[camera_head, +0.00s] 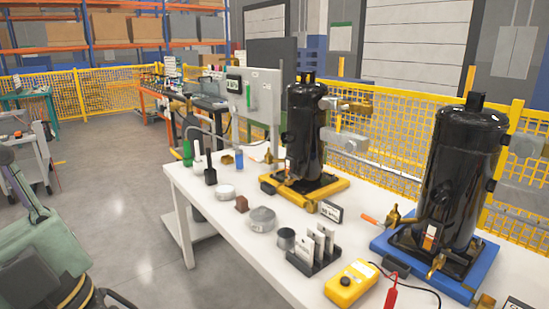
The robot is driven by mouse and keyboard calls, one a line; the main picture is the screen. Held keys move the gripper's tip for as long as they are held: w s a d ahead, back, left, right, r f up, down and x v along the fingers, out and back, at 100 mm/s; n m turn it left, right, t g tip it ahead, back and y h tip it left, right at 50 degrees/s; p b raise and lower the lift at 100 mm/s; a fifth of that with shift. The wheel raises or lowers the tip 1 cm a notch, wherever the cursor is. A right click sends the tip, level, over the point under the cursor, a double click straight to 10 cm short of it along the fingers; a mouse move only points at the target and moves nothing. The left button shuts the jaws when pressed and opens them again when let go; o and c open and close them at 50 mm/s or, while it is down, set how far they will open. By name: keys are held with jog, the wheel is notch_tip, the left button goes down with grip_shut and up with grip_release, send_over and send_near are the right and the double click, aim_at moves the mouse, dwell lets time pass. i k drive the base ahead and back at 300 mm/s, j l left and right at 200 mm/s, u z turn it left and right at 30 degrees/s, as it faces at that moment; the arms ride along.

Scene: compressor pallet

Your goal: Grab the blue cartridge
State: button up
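A small blue cartridge (239,158) stands upright near the far end of the white table (199,188). It is small in the view and its fine detail cannot be made out. It stands to the right of a green bottle (187,153) and a dark bottle (210,170), apart from both. A brass fitting (227,159) is close to its left. My gripper is not in view, so its state and its distance from the cartridge do not show.
Two tall black compressors (304,130) (458,175) stand on a yellow and a blue base. Round tins (262,219), a card rack (318,250) and a yellow meter (351,284) lie along the near side. Yellow mesh fence (400,145) runs behind. Open floor (120,220) is left of the table.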

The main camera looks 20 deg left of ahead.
aim_at(239, 153)
jog(key=i+j+z, duration=0.15)
jog(key=j, duration=0.2)
jog(key=i+j+z, duration=0.1)
jog(key=j, duration=0.25)
jog(key=i+j+z, duration=0.15)
jog(key=j, duration=0.25)
jog(key=i+j, duration=0.15)
jog(key=j, duration=0.25)
jog(key=i+j, duration=0.2)
jog(key=j, duration=0.15)
jog(key=i+j+z, duration=0.1)
jog(key=j, duration=0.3)
jog(key=i+j, duration=0.2)
jog(key=j, duration=0.2)
jog(key=i+j, duration=0.15)
jog(key=j, duration=0.25)
jog(key=i+j+z, duration=0.1)
jog(key=j, duration=1.15)
jog(key=i+j, duration=0.2)
jog(key=i, duration=0.2)
